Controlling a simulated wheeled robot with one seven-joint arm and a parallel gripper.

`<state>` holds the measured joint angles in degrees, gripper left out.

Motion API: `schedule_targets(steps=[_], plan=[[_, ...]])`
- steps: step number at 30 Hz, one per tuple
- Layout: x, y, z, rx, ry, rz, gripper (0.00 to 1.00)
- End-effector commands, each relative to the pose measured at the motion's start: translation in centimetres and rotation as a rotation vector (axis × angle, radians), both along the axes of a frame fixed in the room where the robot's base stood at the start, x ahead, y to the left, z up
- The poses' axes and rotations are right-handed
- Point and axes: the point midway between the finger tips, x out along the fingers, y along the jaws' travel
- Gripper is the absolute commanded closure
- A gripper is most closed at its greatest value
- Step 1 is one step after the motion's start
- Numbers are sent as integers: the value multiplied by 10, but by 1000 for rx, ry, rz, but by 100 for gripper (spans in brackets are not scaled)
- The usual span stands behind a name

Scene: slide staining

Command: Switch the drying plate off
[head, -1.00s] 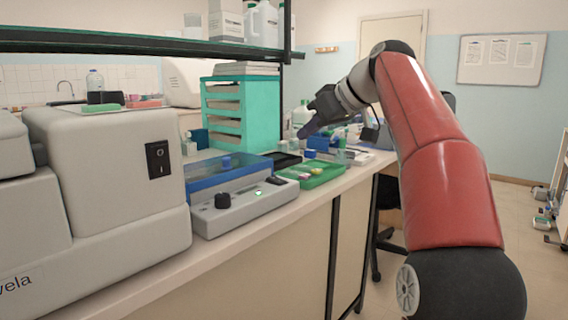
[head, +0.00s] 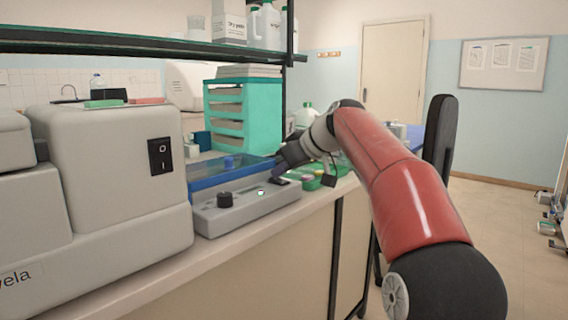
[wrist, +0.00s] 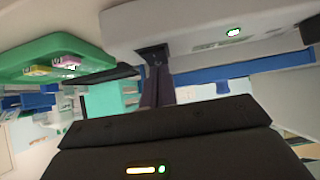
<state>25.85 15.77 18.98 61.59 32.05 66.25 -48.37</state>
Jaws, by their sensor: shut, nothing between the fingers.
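The drying plate (head: 245,207) is a low grey unit with a blue-framed top, a black knob (head: 225,200) and a small lit indicator (head: 261,191) on its front panel. The indicator shows green in the wrist view (wrist: 233,32). A dark rocker switch (wrist: 151,50) sits at the panel's right end in the head view. My gripper (head: 279,172) is shut and empty, with its fingertips at the switch. In the wrist view the fingers (wrist: 157,80) partly cover the switch, so I cannot tell its position or whether they touch it.
A green tray (wrist: 30,62) with small coloured items lies right beside the plate. A teal drawer rack (head: 240,115) stands behind. A large grey machine (head: 110,175) with its own black switch stands at the left. A shelf (head: 130,45) hangs above.

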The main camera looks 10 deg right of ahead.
Motion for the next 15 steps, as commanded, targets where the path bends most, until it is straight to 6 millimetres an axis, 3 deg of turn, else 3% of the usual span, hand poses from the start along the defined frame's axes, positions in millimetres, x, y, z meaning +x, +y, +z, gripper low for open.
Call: schedule_targets(steps=[15], plan=[[2, 1, -7, -1, 2, 1, 100]])
